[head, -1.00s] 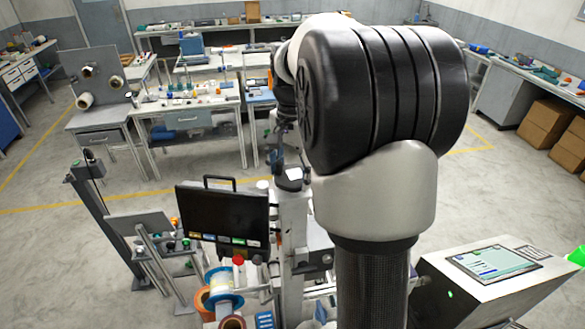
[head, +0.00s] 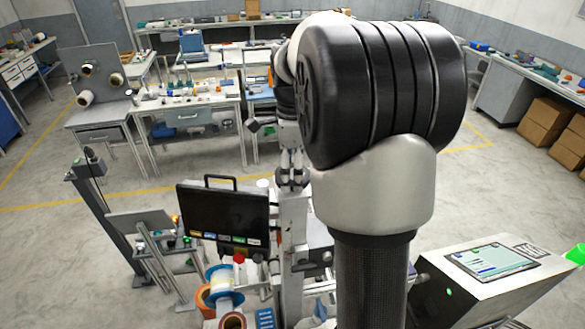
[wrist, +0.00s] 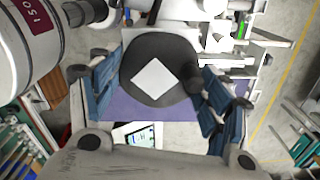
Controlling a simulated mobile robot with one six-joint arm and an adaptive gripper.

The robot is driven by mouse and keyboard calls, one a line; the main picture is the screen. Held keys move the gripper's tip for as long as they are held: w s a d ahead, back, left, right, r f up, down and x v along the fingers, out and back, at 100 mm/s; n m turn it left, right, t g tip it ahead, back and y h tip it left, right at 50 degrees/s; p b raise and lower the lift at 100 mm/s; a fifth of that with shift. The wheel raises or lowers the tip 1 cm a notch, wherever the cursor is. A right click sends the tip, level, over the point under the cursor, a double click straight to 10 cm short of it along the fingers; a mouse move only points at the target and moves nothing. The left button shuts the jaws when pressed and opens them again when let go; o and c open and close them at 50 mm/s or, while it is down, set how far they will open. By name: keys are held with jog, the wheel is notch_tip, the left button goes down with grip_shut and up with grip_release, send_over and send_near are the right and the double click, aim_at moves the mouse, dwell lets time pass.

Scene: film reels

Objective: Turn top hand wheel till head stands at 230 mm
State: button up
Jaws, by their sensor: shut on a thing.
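In the wrist view the top hand wheel (wrist: 165,93) is a dark round disc with a white diamond on its face and a knob at its right edge. My gripper (wrist: 160,75) has its blue-padded fingers on either side of the wheel and is shut on it. I cannot read the head's height in these frames.
A dark panel with a handle (head: 226,216) stands just left of the column. Reels (head: 222,284) lie below it. A console with a lit screen (head: 490,261) stands at the right. In the wrist view a pale cylinder with a red label (wrist: 25,45) is at the left.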

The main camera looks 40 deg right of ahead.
aim_at(292, 174)
jog(key=m, duration=0.6)
dwell(0.5)
jog(key=o, duration=1.1)
jog(key=shift+c, duration=0.2)
notch_tip(292, 174, up, 12)
dwell(0.5)
